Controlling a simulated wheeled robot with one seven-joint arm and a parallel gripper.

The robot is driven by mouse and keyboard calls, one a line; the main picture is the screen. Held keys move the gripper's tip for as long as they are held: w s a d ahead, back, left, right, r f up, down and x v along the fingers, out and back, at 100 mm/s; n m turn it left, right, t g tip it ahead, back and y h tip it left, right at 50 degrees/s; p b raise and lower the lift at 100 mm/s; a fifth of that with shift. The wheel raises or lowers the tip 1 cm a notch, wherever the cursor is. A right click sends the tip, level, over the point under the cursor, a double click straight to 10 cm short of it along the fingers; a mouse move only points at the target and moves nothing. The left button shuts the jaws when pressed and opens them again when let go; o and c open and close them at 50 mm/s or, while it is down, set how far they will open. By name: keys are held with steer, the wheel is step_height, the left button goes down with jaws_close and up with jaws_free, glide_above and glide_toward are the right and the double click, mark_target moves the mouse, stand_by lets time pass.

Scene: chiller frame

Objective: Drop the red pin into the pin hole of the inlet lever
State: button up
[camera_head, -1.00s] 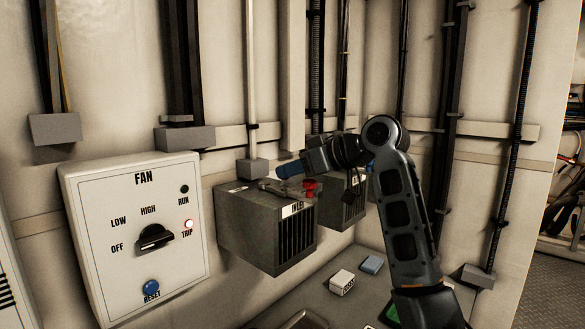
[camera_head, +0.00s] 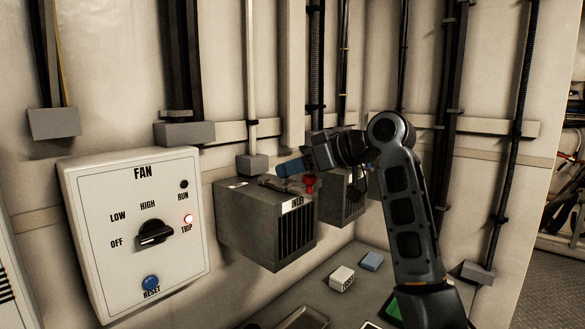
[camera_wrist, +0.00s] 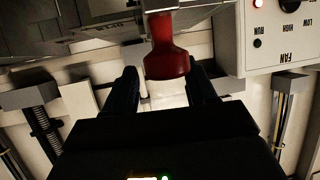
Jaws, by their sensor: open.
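The red pin (camera_head: 310,183) stands with its knob up at the front top edge of the grey inlet box (camera_head: 262,238). In the wrist view its red knob (camera_wrist: 166,62) hangs from the top, between the lines of my two dark fingers but apart from both. My gripper (camera_head: 282,171) is open, with its blue fingers over the box top, just above and left of the pin in the head view. The grey inlet lever (camera_head: 274,184) lies on the box top, partly hidden under the fingers. The pin hole and the pin's lower end cannot be made out.
The fan panel (camera_head: 135,230) is left of the inlet box, its trip lamp lit red. A second grey box (camera_head: 343,200) is close on the right, behind my arm. A white block (camera_head: 342,278) and a blue block (camera_head: 372,261) lie on the surface below.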

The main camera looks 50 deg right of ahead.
steer(key=v, duration=0.6)
steer(key=shift+s+b, duration=0.3)
steer(key=shift+s, duration=0.05)
steer(key=shift+s, duration=0.1)
